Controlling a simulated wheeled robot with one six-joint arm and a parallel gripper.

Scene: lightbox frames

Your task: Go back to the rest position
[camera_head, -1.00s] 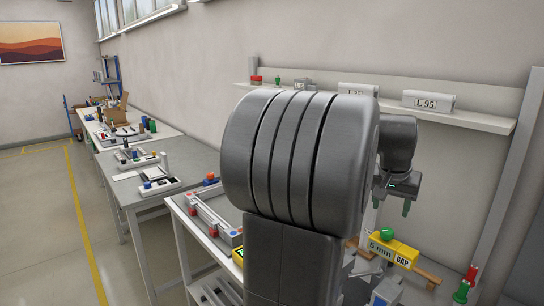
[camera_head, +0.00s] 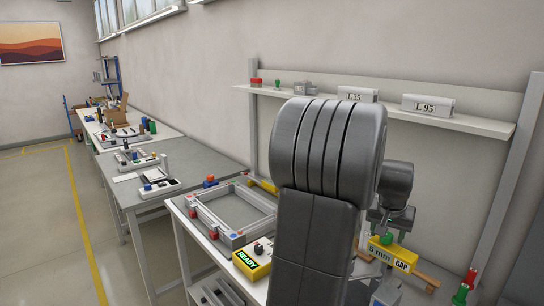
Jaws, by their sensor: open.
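My gripper (camera_head: 389,229) shows to the right of my large dark arm links, above the right end of the workbench. It is open, and its fingers are small and partly hard to make out. Just below it is a yellow block marked "5 mm GAP" (camera_head: 401,256) with a green knob (camera_head: 386,238) on top. The fingers are close to the knob; I cannot tell whether they touch it. My arm hides part of the bench.
A grey rectangular frame (camera_head: 205,218) lies on the bench, with a yellow "READY" box (camera_head: 250,262) near it. A wall shelf (camera_head: 455,121) behind holds labelled blocks, including "L 95" (camera_head: 428,105). Red and green pieces (camera_head: 466,286) stand at the right. Floor at the left is clear.

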